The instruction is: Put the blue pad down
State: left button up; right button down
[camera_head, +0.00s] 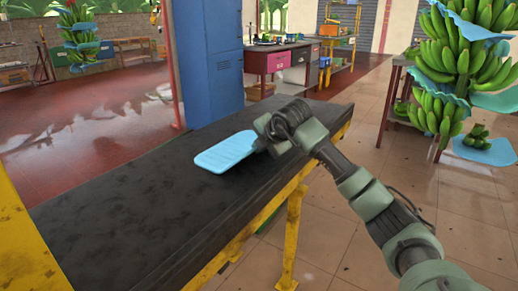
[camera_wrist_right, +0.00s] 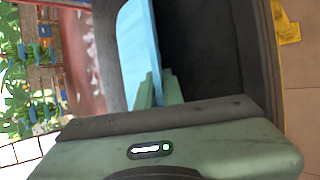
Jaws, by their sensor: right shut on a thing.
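The blue pad (camera_head: 224,153) is a flat, light-blue sheet with rounded corners. It lies flat, over or on the dark top of the long bench (camera_head: 130,205); I cannot tell whether it touches. My left gripper is not in view.
The bench has yellow legs (camera_head: 290,230) and a clear top around the pad. Green banana bunches (camera_head: 458,65) with blue sheets hang at the right, above another blue pad (camera_head: 485,151) by the floor. A blue cabinet (camera_head: 207,60) stands behind the bench.

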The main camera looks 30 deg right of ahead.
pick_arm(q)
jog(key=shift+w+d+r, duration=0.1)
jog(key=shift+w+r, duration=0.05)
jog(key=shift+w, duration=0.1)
pick_arm(e)
jog(key=shift+f, duration=0.1)
jog(key=c, duration=1.5)
grip_release()
jog(key=shift+c, duration=0.2)
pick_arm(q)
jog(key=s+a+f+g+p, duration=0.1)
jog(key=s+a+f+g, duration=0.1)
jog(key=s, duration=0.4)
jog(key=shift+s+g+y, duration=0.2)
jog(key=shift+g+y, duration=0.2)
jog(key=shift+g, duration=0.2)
pick_arm(e)
jog(key=v, duration=1.2)
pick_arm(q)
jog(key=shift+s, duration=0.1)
pick_arm(e)
jog(key=shift+s, duration=0.1)
